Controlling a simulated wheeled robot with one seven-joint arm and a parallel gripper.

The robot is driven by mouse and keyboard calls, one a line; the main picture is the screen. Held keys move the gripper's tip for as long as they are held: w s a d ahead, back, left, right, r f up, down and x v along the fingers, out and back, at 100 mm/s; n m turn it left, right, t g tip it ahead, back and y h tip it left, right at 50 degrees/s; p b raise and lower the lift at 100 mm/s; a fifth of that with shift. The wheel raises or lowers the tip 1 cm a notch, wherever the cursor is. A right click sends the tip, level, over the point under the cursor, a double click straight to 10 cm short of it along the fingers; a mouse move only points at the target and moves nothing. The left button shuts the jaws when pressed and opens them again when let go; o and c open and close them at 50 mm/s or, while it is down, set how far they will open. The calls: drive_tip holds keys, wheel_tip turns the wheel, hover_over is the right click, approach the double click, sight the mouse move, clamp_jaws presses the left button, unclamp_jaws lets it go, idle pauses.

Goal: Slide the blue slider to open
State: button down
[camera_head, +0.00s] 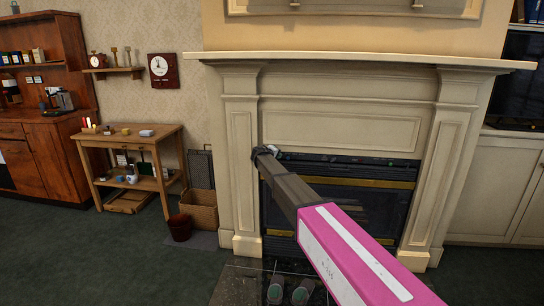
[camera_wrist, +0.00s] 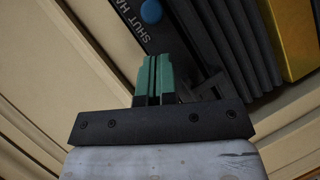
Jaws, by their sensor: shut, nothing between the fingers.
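The blue slider knob (camera_wrist: 151,11) is a round blue button at the top edge of the wrist view, on a dark strip (camera_wrist: 128,22) of the fireplace front. White letters reading "SHUT HA" show on the strip beside it; the rest is cut off. My gripper (camera_wrist: 153,60) has green fingertips, shut together with nothing between them. They point toward the strip, a little below the knob in the picture and apart from it. In the head view my gripper (camera_head: 268,152) is at the fireplace's upper left corner, and I cannot make out the knob there.
The fireplace insert has a gold bar (camera_head: 340,178) and dark glass; the pale surround's left pillar (camera_head: 241,150) stands close to my gripper. Slippers (camera_head: 288,291) lie on the hearth. A wooden side table (camera_head: 130,137) and a cardboard box (camera_head: 199,209) stand to the left.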

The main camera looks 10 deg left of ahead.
drive_tip(key=shift+w+d+f, duration=0.1)
drive_tip(key=shift+d+f, duration=0.25)
drive_tip(key=shift+d, duration=0.3)
drive_tip(key=shift+w+d+f, duration=0.1)
drive_tip(key=shift+d+f, duration=0.2)
drive_tip(key=shift+d, duration=0.35)
approach(301, 158)
drive_tip(key=x, duration=0.5)
drive_tip(key=shift+w+d+r, duration=0.1)
drive_tip(key=shift+d, duration=0.05)
